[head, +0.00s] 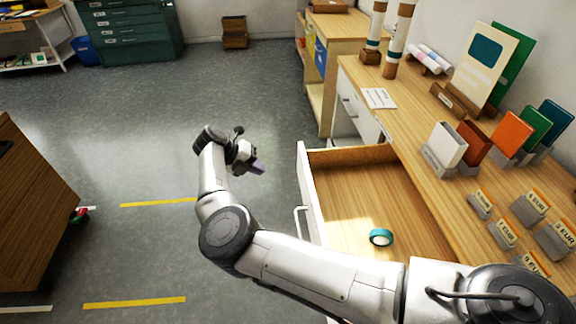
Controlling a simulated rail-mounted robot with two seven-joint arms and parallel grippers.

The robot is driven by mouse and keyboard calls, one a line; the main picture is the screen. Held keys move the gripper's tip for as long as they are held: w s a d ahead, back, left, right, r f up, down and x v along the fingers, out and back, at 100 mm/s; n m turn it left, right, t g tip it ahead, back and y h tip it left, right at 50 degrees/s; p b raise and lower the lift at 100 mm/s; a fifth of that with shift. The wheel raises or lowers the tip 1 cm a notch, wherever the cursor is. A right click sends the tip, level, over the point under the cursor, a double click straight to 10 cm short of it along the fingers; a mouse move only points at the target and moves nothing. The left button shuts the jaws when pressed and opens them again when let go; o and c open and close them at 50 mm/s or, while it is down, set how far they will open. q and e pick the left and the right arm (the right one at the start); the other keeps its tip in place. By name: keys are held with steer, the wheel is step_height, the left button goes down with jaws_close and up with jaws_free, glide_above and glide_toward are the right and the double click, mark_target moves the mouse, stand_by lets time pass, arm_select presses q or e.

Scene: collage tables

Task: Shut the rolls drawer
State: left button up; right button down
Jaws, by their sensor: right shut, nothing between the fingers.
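The drawer (345,190) stands pulled well out of the wooden counter on the right. It has a white front, a pale handle and a wooden inside. A teal roll of tape (381,238) lies on its floor. My right arm reaches across the near part of the drawer and hides some of it. My right gripper (258,168) is shut and empty, over the grey floor to the left of the drawer front, apart from it. My left gripper is not in view.
The counter top (420,135) holds card stands, coloured booklets and price tags (535,205). A white closed drawer front (358,112) is farther back. A brown cabinet (30,205) stands at the left. The floor (130,165) between is clear, with yellow lines.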

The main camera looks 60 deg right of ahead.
mark_target(303, 186)
steer(key=x, duration=0.4)
steer(key=s+r+b+x, duration=0.1)
steer(key=x, duration=0.3)
steer(key=b+x, duration=0.1)
steer(key=x, duration=0.4)
steer(key=shift+s+d+r, duration=0.15)
steer(key=shift+s+r, duration=0.2)
steer(key=shift+s, duration=0.05)
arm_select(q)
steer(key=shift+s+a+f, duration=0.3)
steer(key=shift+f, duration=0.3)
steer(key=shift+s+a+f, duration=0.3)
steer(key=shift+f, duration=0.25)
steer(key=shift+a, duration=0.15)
arm_select(e)
steer(key=shift+s, duration=0.1)
